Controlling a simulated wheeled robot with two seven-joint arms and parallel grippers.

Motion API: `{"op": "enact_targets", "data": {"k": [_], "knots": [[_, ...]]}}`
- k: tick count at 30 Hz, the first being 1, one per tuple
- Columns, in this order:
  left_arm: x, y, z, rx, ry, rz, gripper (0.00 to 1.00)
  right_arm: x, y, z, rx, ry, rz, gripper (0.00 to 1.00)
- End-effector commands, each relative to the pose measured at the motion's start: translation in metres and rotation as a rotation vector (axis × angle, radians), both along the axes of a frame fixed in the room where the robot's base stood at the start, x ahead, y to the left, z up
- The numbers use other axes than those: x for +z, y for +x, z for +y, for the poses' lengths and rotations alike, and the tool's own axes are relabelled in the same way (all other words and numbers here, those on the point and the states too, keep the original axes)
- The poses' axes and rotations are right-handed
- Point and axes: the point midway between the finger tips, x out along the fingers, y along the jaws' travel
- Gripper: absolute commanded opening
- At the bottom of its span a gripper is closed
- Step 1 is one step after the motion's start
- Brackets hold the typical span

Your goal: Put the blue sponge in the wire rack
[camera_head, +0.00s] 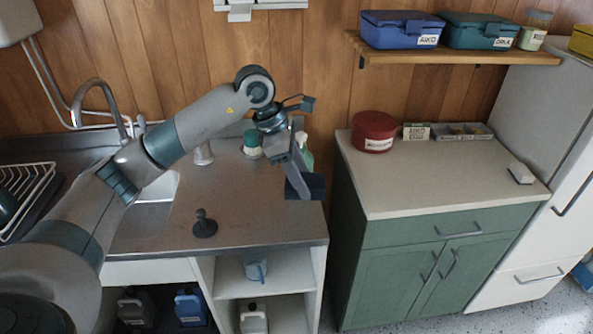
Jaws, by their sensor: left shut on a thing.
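The blue sponge (313,187) is a dark blue block at the right end of the steel counter, in the head view. My left gripper (299,184) is shut on it, and a grey finger covers part of it. I cannot tell whether the sponge touches the counter or hangs just above it. The wire rack (28,188) is at the far left, beside the sink, and is cut off by the picture edge. A dark item is partly visible in it. My right gripper is not in view.
A dark plunger-like object (205,226) stands on the front of the steel counter (245,200). A green-capped container (252,142) and a pale bottle (303,143) stand behind my gripper. The tap (90,88) rises behind the sink. The cabinet (430,180) is to the right.

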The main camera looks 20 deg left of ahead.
Motion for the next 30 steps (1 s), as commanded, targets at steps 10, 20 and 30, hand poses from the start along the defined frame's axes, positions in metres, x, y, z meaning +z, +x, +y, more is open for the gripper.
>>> {"op": "enact_targets", "data": {"k": [10,20,30], "knots": [[-0.022,-0.047,-0.029,-0.607,-0.001,0.002,0.23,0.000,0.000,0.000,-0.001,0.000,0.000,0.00],[-0.042,-0.107,-0.046,-1.374,0.000,0.003,0.23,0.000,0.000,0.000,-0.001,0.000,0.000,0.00],[-0.051,-0.149,-0.045,-1.917,-0.001,0.002,0.23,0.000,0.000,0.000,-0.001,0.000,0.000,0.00]]}}
